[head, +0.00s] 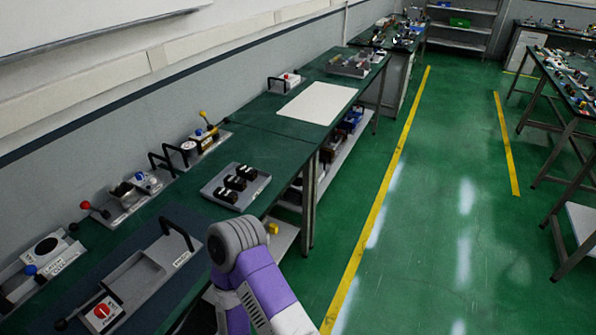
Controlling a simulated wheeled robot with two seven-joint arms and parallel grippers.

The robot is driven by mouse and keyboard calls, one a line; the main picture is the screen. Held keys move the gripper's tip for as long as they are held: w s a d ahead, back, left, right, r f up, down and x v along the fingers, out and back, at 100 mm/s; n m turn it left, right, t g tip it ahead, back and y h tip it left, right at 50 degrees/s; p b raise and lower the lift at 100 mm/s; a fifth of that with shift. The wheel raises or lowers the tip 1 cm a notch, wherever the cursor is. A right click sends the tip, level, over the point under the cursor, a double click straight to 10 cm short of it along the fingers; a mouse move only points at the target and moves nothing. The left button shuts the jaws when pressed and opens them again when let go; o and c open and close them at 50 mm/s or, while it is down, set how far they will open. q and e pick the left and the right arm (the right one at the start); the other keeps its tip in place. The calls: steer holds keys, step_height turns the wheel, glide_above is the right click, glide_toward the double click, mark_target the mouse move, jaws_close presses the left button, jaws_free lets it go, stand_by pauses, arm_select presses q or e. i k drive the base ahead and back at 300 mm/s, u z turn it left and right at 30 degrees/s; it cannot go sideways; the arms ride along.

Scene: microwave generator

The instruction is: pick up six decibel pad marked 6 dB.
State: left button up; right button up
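Several small black blocks (235,183) with light labels sit in a row in a grey tray (220,197) on the green bench left of centre. They may be the decibel pads; their markings are too small to read, so I cannot tell which is marked 6 dB. One of my arms, purple and grey, rises at the bottom centre, in front of the bench edge near the tray. No fingertips show, and neither gripper is in view.
The green bench (262,152) runs along the left wall. A white sheet (316,102) lies farther back on it. Instruments with handles and levers line its wall side. A grey fixture (138,277) lies at lower left. The green floor (440,220) to the right is clear.

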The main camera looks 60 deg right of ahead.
mark_target(248, 173)
steer(key=z, duration=2.9)
steer(key=i, duration=3.25)
steer(key=u, duration=4.2)
